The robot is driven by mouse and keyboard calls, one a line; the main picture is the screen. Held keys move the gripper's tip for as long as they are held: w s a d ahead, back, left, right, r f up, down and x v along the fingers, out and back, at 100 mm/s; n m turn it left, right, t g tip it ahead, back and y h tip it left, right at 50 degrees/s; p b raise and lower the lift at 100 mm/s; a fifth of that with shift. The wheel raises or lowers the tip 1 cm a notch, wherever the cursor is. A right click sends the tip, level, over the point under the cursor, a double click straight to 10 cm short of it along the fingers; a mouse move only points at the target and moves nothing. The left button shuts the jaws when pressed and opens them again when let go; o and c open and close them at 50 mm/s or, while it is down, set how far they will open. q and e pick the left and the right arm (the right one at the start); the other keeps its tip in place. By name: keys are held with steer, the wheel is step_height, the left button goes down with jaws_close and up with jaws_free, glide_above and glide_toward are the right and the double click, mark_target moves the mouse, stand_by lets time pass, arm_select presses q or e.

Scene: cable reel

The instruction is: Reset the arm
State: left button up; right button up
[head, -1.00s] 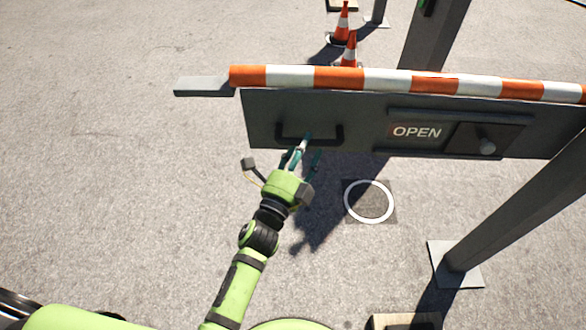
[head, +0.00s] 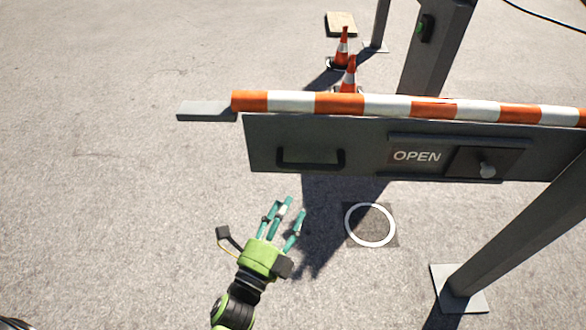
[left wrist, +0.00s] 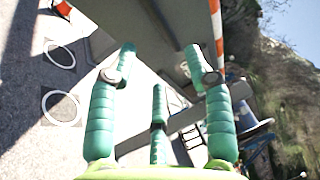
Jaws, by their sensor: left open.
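My left gripper (head: 284,218) is open and empty in the head view, in front of and below the dark barrier panel (head: 365,163). Its green fingers point up toward the panel's black handle (head: 311,158), clearly apart from it. In the left wrist view the spread fingers of my left gripper (left wrist: 160,90) hold nothing, with the underside of the panel beyond them. My right gripper is in neither view.
A grey post (head: 520,215) stands at right. A white ring (head: 370,225) marks the ground. Traffic cones (head: 349,75) stand behind. Ground at left is clear.

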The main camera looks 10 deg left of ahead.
arm_select(q)
steer(key=s+a+f+n+g+y+p, duration=0.1)
steer(key=s+a+f+n+g+p, duration=0.2)
steer(key=f, duration=0.7)
steer(key=s+f+n+g+y+p, duration=0.1)
steer(key=s+f+n+g, duration=0.35)
steer(key=f, duration=0.55)
steer(key=s+a+f+n+g+y+p, duration=0.1)
steer(key=s+a+f+n+g+p, duration=0.15)
steer(key=s+f+n, duration=0.45)
steer(key=s+a+f+n+g+y+p, duration=0.1)
steer(key=s+a+f+g, duration=0.1)
steer(key=s, duration=0.4)
steer(key=s+a+f+n+g+p, duration=0.1)
steer(key=s+a+f+n+g, duration=0.1)
steer(key=s, duration=0.5)
steer(key=s+a+f+n+g+y+p, duration=0.1)
steer(key=s+a+f+n+g, duration=0.1)
steer(key=s+a+f+g, duration=0.2)
steer(key=s+a+f, duration=0.1)
steer(key=s+f, duration=0.2)
steer(key=shift+f+y, duration=0.25)
steer(key=shift+y, duration=0.05)
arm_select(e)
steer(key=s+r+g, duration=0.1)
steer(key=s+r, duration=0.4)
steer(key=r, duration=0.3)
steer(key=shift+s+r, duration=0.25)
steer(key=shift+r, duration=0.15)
